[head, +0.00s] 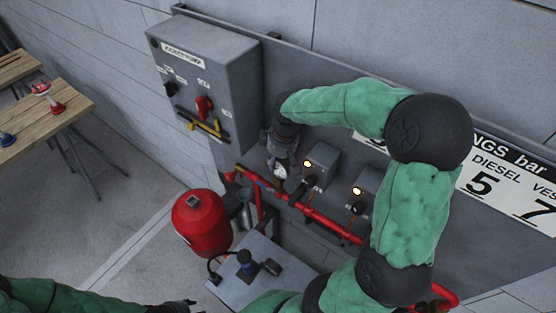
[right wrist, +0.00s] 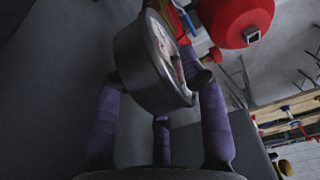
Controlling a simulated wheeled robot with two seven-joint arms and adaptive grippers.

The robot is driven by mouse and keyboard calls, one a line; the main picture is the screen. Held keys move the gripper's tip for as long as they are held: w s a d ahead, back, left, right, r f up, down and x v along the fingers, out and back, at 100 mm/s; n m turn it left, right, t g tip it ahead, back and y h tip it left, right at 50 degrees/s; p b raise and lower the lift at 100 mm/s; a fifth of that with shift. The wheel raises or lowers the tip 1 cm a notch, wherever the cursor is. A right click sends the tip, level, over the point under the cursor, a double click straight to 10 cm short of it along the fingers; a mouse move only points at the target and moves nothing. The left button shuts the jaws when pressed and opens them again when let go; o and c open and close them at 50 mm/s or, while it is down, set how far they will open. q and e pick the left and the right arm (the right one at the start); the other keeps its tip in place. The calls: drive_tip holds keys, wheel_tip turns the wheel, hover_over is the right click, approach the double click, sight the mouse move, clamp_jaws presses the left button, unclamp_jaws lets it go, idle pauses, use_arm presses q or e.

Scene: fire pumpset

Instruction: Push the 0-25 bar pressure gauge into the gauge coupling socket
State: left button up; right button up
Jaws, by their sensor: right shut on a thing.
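The pressure gauge (right wrist: 140,68), a round dark-cased dial with a pale face, is between the purple fingers of my right gripper (right wrist: 158,88), which is shut on it. In the head view the gauge's pale face (head: 280,172) shows small, below my right gripper (head: 280,158), just above the red pipe at the wall panel. The coupling socket cannot be made out, so I cannot tell whether the gauge touches it. My left gripper (head: 182,306) is at the bottom edge of the head view, small and dark, its fingers unclear.
A red pipe (head: 325,222) runs along the panel, with two grey lit boxes (head: 322,160) right of the gauge. A grey control cabinet (head: 205,75) is at upper left. A red tank (head: 202,222) stands below. A wooden table (head: 50,120) is at far left.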

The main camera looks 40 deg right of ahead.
drive_tip(key=o, duration=1.4)
drive_tip(key=r, duration=0.4)
drive_tip(key=s+r, duration=0.1)
drive_tip(key=r, duration=0.7)
drive_tip(key=shift+s+d, duration=0.25)
drive_tip(key=shift+s, duration=0.1)
drive_tip(key=shift+f, duration=0.1)
